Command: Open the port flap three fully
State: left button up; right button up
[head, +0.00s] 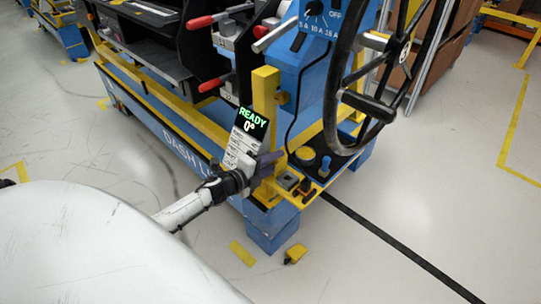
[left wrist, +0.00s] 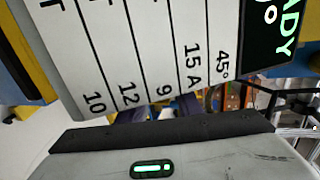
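My left gripper (head: 268,163) is at the yellow front corner of the blue dashboard module (head: 160,118), beside the upright yellow post. Its fingers are small and partly hidden, so I cannot tell whether they are apart or together. I cannot make out which part is port flap three. A status card (head: 246,136) reading READY and 0° stands just above my left wrist. It fills the upper left wrist view (left wrist: 140,50). My right gripper is not in view.
A black steering wheel (head: 336,95) stands right of the gripper. A blue box (head: 312,50) with a knob marked OFF and amperes is above. Levers with red handles (head: 214,82) stick out at the upper middle. The floor at right is open, with a black strip (head: 400,250).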

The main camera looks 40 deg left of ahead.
pick_arm(q)
jog(key=p+v, duration=0.2)
jog(key=v, duration=0.8)
jog(key=shift+s, duration=0.1)
